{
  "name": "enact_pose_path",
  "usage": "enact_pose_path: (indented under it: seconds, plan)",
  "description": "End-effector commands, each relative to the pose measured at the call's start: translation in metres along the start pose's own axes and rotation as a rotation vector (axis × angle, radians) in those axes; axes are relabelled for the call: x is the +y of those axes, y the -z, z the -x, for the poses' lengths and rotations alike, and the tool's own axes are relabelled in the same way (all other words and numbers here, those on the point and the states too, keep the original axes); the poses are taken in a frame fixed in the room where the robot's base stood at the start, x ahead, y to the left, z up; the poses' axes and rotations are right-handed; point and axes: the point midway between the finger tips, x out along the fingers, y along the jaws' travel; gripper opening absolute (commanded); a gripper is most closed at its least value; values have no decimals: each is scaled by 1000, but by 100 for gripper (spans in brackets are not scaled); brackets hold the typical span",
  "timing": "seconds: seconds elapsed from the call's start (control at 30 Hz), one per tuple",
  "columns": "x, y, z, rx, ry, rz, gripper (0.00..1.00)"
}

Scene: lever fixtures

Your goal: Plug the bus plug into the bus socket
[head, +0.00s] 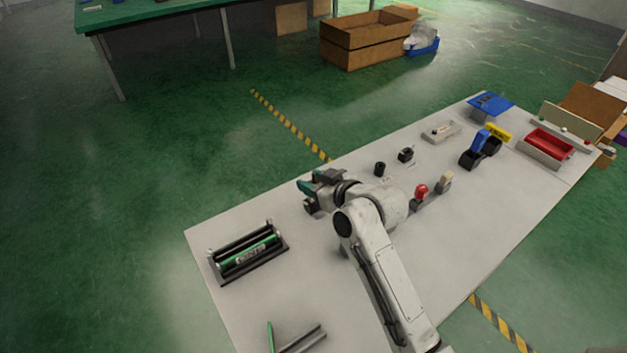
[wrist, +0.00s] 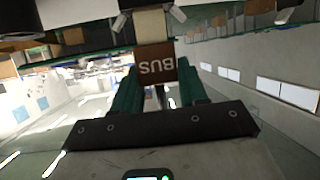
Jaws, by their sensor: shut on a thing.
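My gripper (head: 317,187) is above the grey table, left of its middle, with its teal fingers pointing left in the head view. In the wrist view its green fingers (wrist: 158,90) are shut on a brown block marked BUS (wrist: 156,63), which I take as the bus plug. A beige part lies just beyond the block; I cannot tell whether it belongs to the plug. In the head view the plug is too small or hidden to make out. I cannot identify the bus socket for certain in either view.
The table (head: 225,240) holds a black cradle with a green cylinder (head: 248,250), a red-knobbed lever (head: 421,192), a black cylinder (head: 380,168), a black block (head: 406,155), a blue lever (head: 481,142) and a red tray (head: 548,143). Bare table lies between cradle and gripper.

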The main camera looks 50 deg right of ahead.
Motion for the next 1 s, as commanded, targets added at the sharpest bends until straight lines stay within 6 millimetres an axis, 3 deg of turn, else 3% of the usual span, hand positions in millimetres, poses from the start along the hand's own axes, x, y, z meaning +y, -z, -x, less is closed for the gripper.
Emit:
enact_pose_path:
  seconds: [0.77, 1.0]
  plan:
    - [0, -17, -7, 1, 0, 0, 13]
    - [0, -12, -5, 1, 0, 0, 13]
